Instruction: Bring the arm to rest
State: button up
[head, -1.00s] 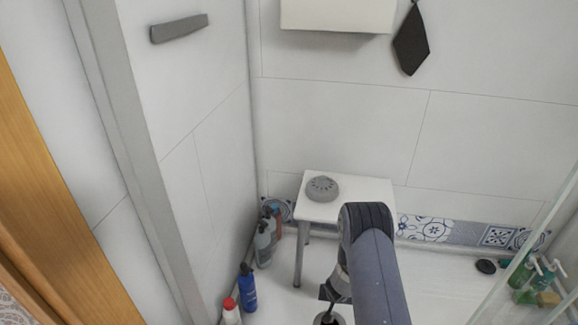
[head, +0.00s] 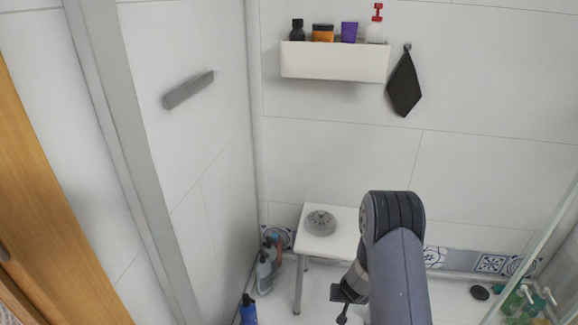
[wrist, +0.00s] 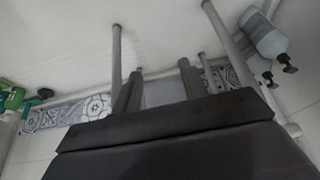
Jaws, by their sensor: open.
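My gripper (head: 342,304) shows in the head view below my arm's large joint, low in front of the white stool (head: 345,222). It is partly hidden by my arm. In the wrist view my gripper (wrist: 160,78) has two dark fingers set apart, with nothing seen between them. The stool's legs show in the wrist view beyond the fingers. A round grey object (head: 320,222) rests on the stool's top.
A white wall shelf (head: 335,62) holds several cosmetics. A dark cloth (head: 404,85) hangs beside it. Grey bottles (head: 264,272) and a blue bottle (head: 248,310) stand by the left wall. Green bottles (head: 515,300) stand at right near a glass panel.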

notch_tip(320, 180, up, 9)
jog(key=s+d+p, duration=0.1)
jog(key=p, duration=0.3)
jog(key=shift+s+f, duration=0.15)
